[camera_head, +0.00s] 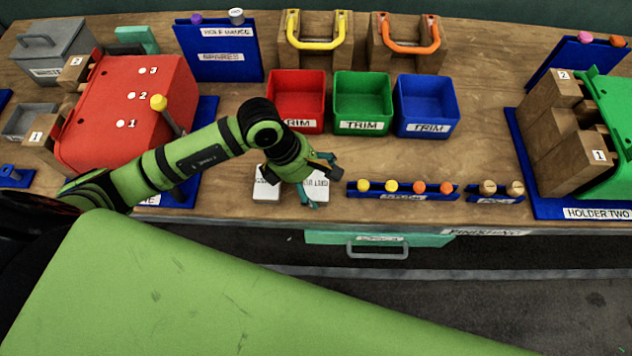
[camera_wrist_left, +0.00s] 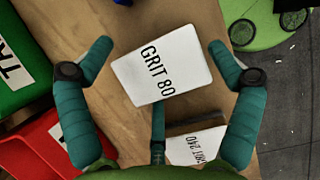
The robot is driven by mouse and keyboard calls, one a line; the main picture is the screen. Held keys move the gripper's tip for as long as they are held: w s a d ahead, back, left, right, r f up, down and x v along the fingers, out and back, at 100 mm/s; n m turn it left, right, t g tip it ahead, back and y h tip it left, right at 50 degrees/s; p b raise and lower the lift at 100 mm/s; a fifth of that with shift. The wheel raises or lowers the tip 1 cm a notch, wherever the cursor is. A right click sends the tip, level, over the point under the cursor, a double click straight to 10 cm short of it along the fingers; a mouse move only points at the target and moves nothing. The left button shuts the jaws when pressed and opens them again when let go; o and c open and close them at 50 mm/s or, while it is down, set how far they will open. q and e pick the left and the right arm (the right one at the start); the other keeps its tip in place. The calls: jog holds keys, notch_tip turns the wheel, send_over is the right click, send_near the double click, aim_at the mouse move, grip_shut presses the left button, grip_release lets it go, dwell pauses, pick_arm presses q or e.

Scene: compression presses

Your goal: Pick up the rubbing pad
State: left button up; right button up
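Two white-topped pads marked with grit numbers lie at the bench's front edge. The GRIT 80 pad (camera_wrist_left: 162,65) lies between the two spread teal fingers of my left gripper (camera_wrist_left: 159,48), with space on both sides. The GRIT 240 pad (camera_wrist_left: 195,147) is lower in the wrist view, partly covered by the gripper. In the head view my left gripper (camera_head: 318,182) is over the right pad (camera_head: 315,187), partly hiding it; the left pad (camera_head: 266,189) is beside it. My left gripper is open and empty. My right gripper is not in view.
Red (camera_head: 296,98), green (camera_head: 362,100) and blue (camera_head: 427,104) trim bins stand behind the pads. A blue rack (camera_head: 403,195) with several round-topped tools is close at the right. A teal drawer (camera_head: 340,238) sits below the bench edge. Bare bench lies between the bins and holder two.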

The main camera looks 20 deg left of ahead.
pick_arm(q)
jog(key=c, duration=0.7)
jog(key=shift+r, duration=0.1)
